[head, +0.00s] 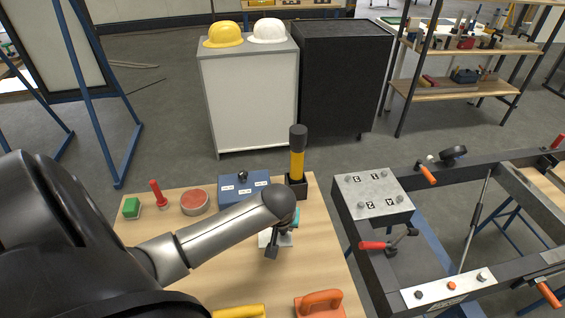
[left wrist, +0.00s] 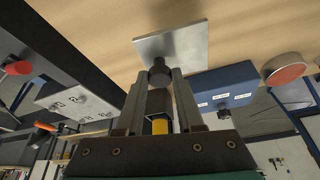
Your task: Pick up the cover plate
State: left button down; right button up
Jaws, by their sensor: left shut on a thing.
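A flat silver square plate with a dark round knob, which looks like the cover plate (head: 266,240), is at the right part of the wooden table. It also shows in the left wrist view (left wrist: 185,42). My left gripper (left wrist: 159,78) is shut on the plate's knob, with one finger on each side. In the head view the left gripper (head: 279,240) partly hides the plate. I cannot tell whether the plate touches the table. My right gripper is in neither view.
On the wooden table (head: 325,240) stand a blue box (head: 235,188), a yellow-handled tool in a black holder (head: 297,190), a red round tin (head: 194,201) and an orange-handled tool (head: 320,303). To the right is a dark frame (head: 375,270) bearing a grey marked plate (head: 372,195).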

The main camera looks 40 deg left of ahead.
pick_arm(q)
notch_tip(320, 180, up, 12)
jog(key=p, duration=0.2)
jog(key=shift+r, duration=0.2)
jog(key=c, duration=1)
grip_release()
jog(key=shift+c, duration=0.2)
grip_shut()
